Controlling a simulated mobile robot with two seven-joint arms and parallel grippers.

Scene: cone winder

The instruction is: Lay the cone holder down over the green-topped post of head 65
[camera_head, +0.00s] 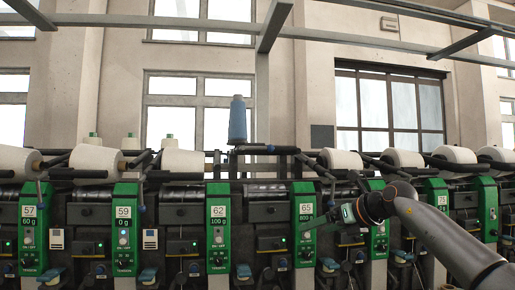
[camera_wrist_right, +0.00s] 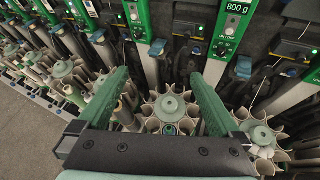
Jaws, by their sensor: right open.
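A panel marked 800 g also shows at the top right of the right wrist view (camera_wrist_right: 232,22). A dark bar (camera_head: 270,150) with no cone on it runs above and left of panel 65; I cannot tell for sure whether it is the cone holder. I cannot single out the green-topped post. My right gripper (camera_head: 347,212) is just right of panel 65. In its wrist view (camera_wrist_right: 160,76) the green fingers are apart, with nothing held between them. My left gripper is not in view.
White cones (camera_head: 184,163) lie along the row, and a blue cone (camera_head: 237,120) stands above head 62. Green panels and blue levers (camera_head: 330,264) line the front. Below the gripper are round tube magazines (camera_wrist_right: 170,108). The floor (camera_wrist_right: 25,135) is clear at left.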

